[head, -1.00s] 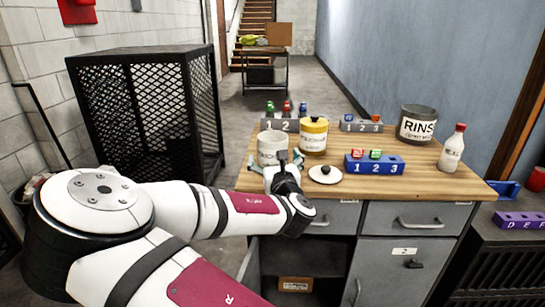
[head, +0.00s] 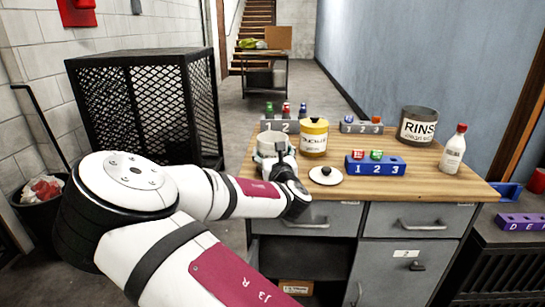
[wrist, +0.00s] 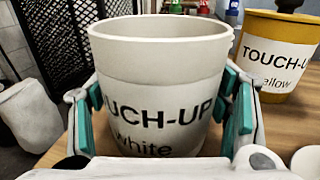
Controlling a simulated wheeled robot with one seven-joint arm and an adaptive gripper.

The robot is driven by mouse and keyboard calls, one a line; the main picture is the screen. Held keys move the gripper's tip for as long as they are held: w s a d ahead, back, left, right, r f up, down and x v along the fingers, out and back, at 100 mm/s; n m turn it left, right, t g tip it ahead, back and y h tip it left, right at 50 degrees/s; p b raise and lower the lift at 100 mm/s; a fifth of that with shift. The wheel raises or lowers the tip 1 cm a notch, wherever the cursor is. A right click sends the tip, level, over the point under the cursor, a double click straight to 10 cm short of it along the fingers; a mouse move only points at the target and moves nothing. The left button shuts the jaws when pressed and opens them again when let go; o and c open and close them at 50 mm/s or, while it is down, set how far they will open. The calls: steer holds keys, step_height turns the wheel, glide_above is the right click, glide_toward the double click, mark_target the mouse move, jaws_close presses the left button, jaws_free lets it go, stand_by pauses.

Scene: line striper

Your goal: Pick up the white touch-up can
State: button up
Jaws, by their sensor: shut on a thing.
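The white touch-up can (wrist: 155,65) is an open-topped white cup labelled "TOUCH-UP white", upright between my fingers in the wrist view. My gripper (wrist: 165,115) is shut on it, with teal finger pads against its left and right sides. In the head view the can (head: 270,138) stands at the left front of the wooden workbench (head: 420,180), partly hidden by my gripper (head: 279,155). I cannot tell whether its base is touching the bench top. A round white lid with a black knob (head: 326,176) lies on the bench to its right.
The yellow touch-up can (head: 314,142) stands close to the right of the white can. A blue numbered block (head: 375,165), a grey rinse can (head: 417,127) and a white bottle (head: 453,152) are farther right. Numbered grey racks (head: 281,125) stand behind.

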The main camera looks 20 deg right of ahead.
mark_target(270, 135)
steer(key=shift+r, duration=0.15)
steer(key=shift+r, duration=0.55)
step_height(270, 135, up, 2)
steer(key=shift+r+p, duration=0.1)
steer(key=shift+p, duration=0.55)
steer(key=s+d+p, duration=0.1)
steer(key=s+p, duration=0.3)
steer(key=s, duration=0.4)
steer(key=s+d+r+p, duration=0.1)
steer(key=s+p, duration=0.3)
steer(key=s, duration=0.3)
steer(key=shift+s+d+r+p, duration=0.25)
steer(key=shift+s+r+p, duration=0.05)
steer(key=shift+s+p, duration=0.1)
